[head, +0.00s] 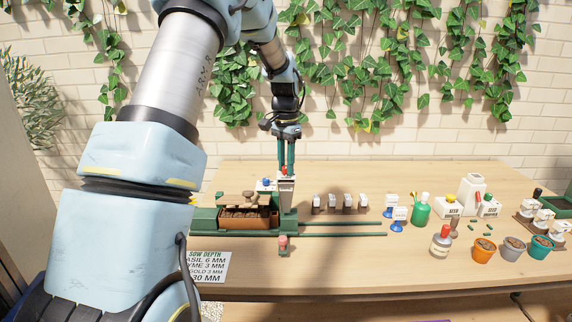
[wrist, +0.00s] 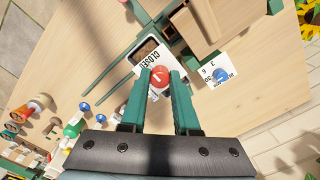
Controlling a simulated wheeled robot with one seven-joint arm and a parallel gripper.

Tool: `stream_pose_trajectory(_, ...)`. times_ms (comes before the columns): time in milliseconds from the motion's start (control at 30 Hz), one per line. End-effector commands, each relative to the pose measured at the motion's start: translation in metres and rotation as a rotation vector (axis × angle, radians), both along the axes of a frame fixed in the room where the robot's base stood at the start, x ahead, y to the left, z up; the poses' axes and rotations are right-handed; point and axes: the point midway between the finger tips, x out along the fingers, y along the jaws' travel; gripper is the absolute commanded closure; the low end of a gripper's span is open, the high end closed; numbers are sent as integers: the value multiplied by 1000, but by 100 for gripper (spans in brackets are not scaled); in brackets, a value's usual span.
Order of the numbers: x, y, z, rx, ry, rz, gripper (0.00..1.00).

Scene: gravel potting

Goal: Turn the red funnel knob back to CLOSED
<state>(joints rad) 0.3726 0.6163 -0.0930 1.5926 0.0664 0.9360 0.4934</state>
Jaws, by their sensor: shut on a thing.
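The red funnel knob (wrist: 159,78) carries a white line mark that sits diagonally in the wrist view. My gripper (head: 287,167) comes straight down over the funnel (head: 287,188), and its two green fingers are shut on the knob, one on each side. A white plate with the word CLOSED (wrist: 148,62) lies next to the knob, partly hidden by a finger. I cannot tell exactly where the mark points. In the head view, the knob (head: 284,170) shows only as a small red patch between the fingertips.
A blue knob (wrist: 221,75) on a numbered white plate is close beside the fingers. A soil-filled tray (head: 248,222) sits in the green frame. Two green rails (head: 345,223) run right. Small pots (head: 484,249) and bottles (head: 441,241) stand at the right.

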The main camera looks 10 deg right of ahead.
Motion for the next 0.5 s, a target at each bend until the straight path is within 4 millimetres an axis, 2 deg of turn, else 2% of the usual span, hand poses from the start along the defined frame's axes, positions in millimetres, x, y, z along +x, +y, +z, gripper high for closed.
stream_pose_trajectory(367,1,0,1,-1,-3,-6,100)
stream_pose_trajectory(400,1,0,1,-1,-3,-6,69)
stream_pose_trajectory(500,1,0,1,-1,-3,-6,58)
